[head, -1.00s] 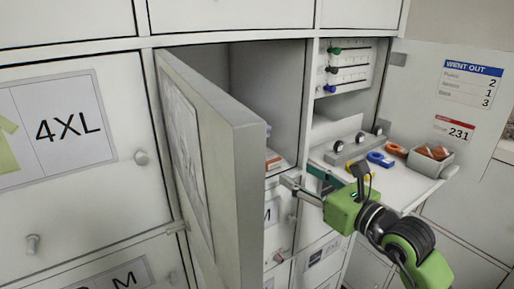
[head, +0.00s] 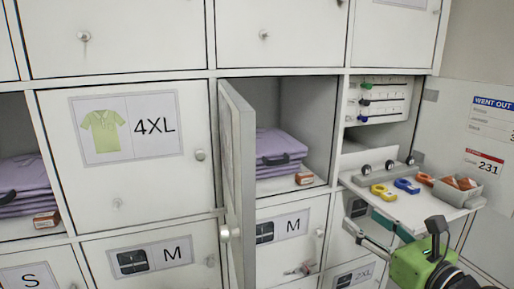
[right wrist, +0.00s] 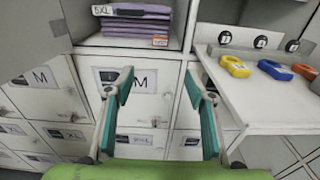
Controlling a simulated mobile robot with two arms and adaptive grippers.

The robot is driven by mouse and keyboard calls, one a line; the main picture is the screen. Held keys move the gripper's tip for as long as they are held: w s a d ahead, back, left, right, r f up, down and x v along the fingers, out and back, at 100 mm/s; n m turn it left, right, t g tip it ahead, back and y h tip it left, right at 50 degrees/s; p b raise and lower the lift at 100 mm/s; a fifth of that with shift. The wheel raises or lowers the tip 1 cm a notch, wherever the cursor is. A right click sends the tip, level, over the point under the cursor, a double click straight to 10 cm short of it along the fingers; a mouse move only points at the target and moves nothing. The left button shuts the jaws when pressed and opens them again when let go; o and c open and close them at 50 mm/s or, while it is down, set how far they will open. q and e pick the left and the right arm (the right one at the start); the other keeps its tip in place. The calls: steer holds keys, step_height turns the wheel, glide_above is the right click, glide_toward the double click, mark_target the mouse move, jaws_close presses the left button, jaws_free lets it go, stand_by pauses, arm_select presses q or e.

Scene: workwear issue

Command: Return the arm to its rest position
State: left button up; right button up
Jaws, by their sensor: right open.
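My right gripper (head: 370,222) is at the lower right of the head view, in front of the small shelf's left side, with its green body (head: 420,264) below. In the right wrist view its two teal-padded fingers (right wrist: 158,85) stand wide apart with nothing between them. They point at the closed locker doors marked M. The open locker door (head: 238,170) stands to the left, apart from the gripper. Behind it, the open compartment holds folded purple garments (head: 280,147) and a small orange-and-white box (head: 304,178). My left gripper is in neither view.
The fold-down shelf (head: 405,207) carries yellow (head: 382,191) and blue (head: 407,186) loops and a grey bin (head: 455,191), close to my right gripper. A closed 4XL door (head: 150,175) is left of the open door. Another open compartment with purple garments (head: 22,182) is at far left.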

steer(key=w+f+m+g, duration=0.1)
steer(key=w+f+m, duration=0.1)
steer(key=f+m, duration=0.8)
steer(key=w+f+m, duration=0.2)
steer(key=f+m, duration=0.2)
steer(key=f, duration=1.2)
steer(key=s+d+f+m+g+h, duration=0.1)
steer(key=s+f+m, duration=0.25)
steer(key=f, duration=0.45)
steer(key=s+d+f+m+g+h, duration=0.15)
steer(key=f+m, duration=0.25)
steer(key=f, duration=0.4)
steer(key=s+d+f+m+h, duration=0.2)
steer(key=s+f+m, duration=0.2)
steer(key=f, duration=0.4)
steer(key=s+a+f+m+g+h, duration=0.1)
steer(key=s+f+m+g, duration=0.35)
steer(key=s+f, duration=0.85)
steer(key=s+a+f+m+g+h, duration=0.1)
steer(key=s+f+m+g, duration=0.35)
steer(key=s+f, duration=0.85)
steer(key=s+a+f+m+g, duration=0.1)
steer(key=s, duration=0.7)
steer(key=s+a+f+m+g, duration=0.1)
steer(key=s+a+m+g, duration=0.1)
steer(key=s, duration=0.7)
steer(key=shift+s, duration=0.3)
steer(key=shift+f+y, duration=0.1)
steer(key=shift+y, duration=0.15)
